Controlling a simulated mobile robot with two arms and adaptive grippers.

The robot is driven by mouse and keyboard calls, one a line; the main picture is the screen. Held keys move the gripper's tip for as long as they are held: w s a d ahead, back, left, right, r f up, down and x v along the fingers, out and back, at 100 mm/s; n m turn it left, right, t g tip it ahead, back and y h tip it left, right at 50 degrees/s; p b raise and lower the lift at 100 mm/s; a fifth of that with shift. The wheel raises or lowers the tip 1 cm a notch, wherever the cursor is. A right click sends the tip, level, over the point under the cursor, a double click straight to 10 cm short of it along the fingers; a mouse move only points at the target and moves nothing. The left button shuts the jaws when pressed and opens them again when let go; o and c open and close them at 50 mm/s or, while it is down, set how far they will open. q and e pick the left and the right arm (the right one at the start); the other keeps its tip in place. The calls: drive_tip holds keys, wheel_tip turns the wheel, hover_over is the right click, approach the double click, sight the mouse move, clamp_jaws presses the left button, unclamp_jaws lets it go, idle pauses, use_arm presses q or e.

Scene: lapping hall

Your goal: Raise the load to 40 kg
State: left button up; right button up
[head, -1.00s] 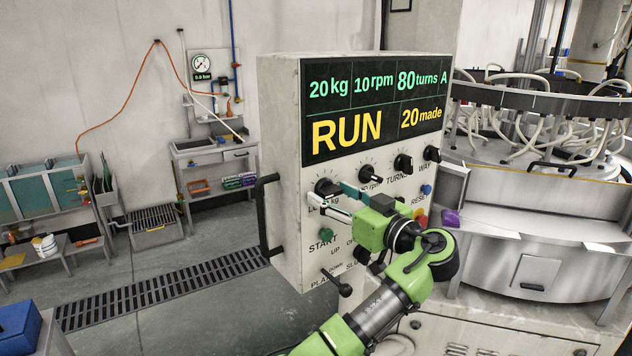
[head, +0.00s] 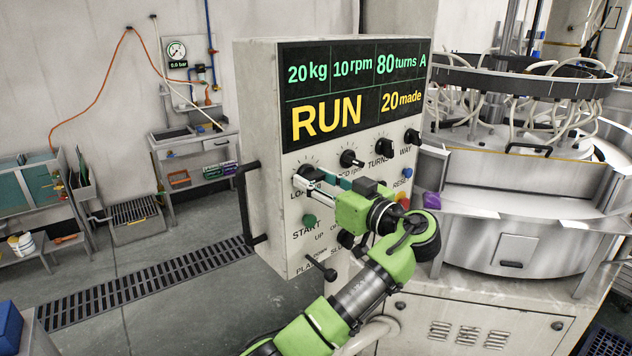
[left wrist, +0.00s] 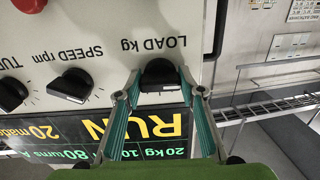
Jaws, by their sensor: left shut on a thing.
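The black LOAD knob (head: 305,172) is on the left of the knob row on the pale control box. My left gripper (head: 312,182) reaches it from the right. In the left wrist view, upside down, the fingers of my left gripper (left wrist: 160,88) are shut on the LOAD knob (left wrist: 160,72), one finger on each side. The display (head: 352,92) reads 20 kg, 10 rpm, 80 turns A, RUN and 20 made. The knob's pointer against its scale is too hidden to read. My right gripper is not in view.
The speed knob (head: 350,159), TURNS knob (head: 384,147) and WAY knob (head: 412,137) sit along the row. The green START button (head: 309,220) is just below my fingers. A black handle (head: 247,200) juts from the box's left side. The lapping machine (head: 515,225) stands at right.

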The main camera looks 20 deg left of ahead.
use_arm(q)
drive_tip(key=m+b, duration=0.2)
drive_tip(key=m, duration=0.1)
drive_tip(key=shift+f+b, duration=0.15)
drive_tip(key=shift+b, duration=0.2)
drive_tip(key=m+b, duration=0.1)
drive_tip(key=m, duration=0.1)
drive_tip(key=shift+m, duration=0.4)
drive_tip(key=m, duration=0.2)
drive_tip(key=shift+a+r+m, duration=0.1)
drive_tip(key=shift+r+m, duration=0.15)
drive_tip(key=shift+m, duration=1.55)
drive_tip(key=shift+r, duration=0.1)
drive_tip(key=o, duration=1.1)
drive_tip(key=shift+a, duration=0.2)
